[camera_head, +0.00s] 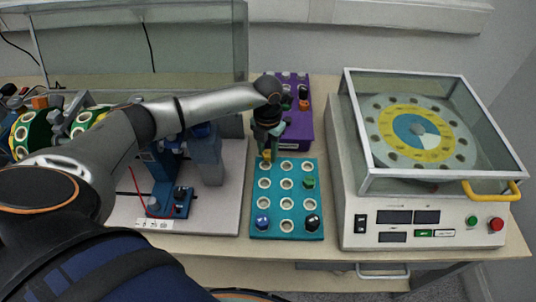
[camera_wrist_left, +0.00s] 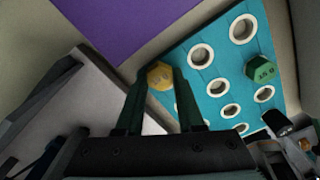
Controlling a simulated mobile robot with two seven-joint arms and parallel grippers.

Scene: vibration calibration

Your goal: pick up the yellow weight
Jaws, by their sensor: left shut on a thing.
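The yellow weight (camera_wrist_left: 160,76) is a small hexagonal piece between the fingertips of my left gripper (camera_wrist_left: 162,88). In the head view the weight (camera_head: 267,155) shows under my left gripper (camera_head: 267,148), over the top left corner of the teal tray (camera_head: 286,238). The gripper is shut on it. I cannot tell whether the weight is still in its hole or lifted clear. My right gripper is not in view.
The teal tray also holds a green weight (camera_head: 309,183), a blue one (camera_head: 262,222) and a black one (camera_head: 312,222). A purple tray (camera_head: 298,133) stands behind it. A white machine with a glass lid (camera_head: 425,190) stands right, and a blue device (camera_head: 163,180) left.

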